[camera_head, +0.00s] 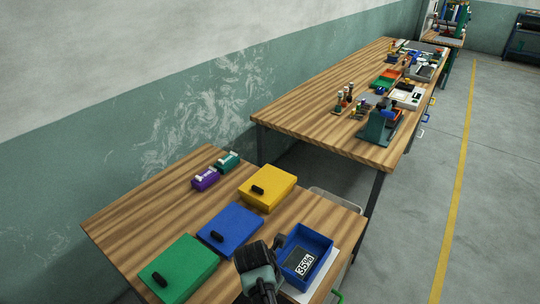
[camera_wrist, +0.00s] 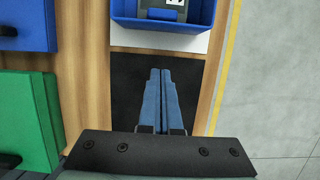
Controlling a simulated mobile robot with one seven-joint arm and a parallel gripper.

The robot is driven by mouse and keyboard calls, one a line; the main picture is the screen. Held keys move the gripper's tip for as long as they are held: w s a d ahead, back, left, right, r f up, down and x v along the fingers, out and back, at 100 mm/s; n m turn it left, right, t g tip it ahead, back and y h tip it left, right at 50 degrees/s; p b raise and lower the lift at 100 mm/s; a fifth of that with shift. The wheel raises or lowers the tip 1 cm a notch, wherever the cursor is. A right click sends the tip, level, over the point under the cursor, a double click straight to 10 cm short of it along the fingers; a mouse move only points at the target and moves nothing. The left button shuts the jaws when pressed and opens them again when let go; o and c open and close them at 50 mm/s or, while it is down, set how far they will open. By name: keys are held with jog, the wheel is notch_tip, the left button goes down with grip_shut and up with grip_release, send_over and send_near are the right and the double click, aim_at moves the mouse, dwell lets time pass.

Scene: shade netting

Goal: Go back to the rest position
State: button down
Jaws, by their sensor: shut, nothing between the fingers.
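My gripper (camera_wrist: 164,72) shows in the wrist view with its two blue fingers together and nothing between them. It points at a dark patch (camera_wrist: 128,80) on the wooden table, just below the open blue bin (camera_wrist: 200,37). In the head view my arm's end stands at the front of the near table, just left of the open blue bin (camera_head: 325,245). The fingertips are hidden there. A device with a "35%" label (camera_head: 305,264) lies in the bin.
Purple (camera_head: 205,181) and teal (camera_head: 228,161) items sit behind. A second table (camera_head: 305,115) holds several tools. The floor at right (camera_head: 495,190) is clear.

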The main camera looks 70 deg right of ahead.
jog(key=v, duration=0.5)
jog(key=shift+w+r, duration=0.2)
jog(key=shift+r, duration=0.1)
jog(key=w+a+r+m+t+h, duration=0.25)
jog(key=w+r+t, duration=0.25)
jog(key=w+r, duration=0.55)
jog(key=w+a+r+m+t+h, duration=0.2)
jog(key=w+a+r+m+t, duration=0.15)
jog(key=w+r, duration=0.75)
jog(key=w+a+r+m+t, duration=0.25)
jog(key=a+r+t, duration=0.25)
jog(key=r, duration=0.6)
jog(key=s+a+r+m+t+y, duration=0.15)
jog(key=a+r+t, duration=0.25)
jog(key=a+r, duration=0.5)
jog(key=a+r+m+t+y, duration=0.15)
jog(key=a+r+t, duration=0.45)
jog(key=r, duration=0.6)
jog(key=s+a+r+m+t+y+b, duration=0.1)
jog(key=s+a+r+m+t+y, duration=0.2)
jog(key=s+a+r, duration=0.7)
jog(key=shift+s+a+r+m+t+y, duration=0.35)
jog(key=shift+s+r+t+y, duration=0.2)
jog(key=shift+r+t+y, duration=0.35)
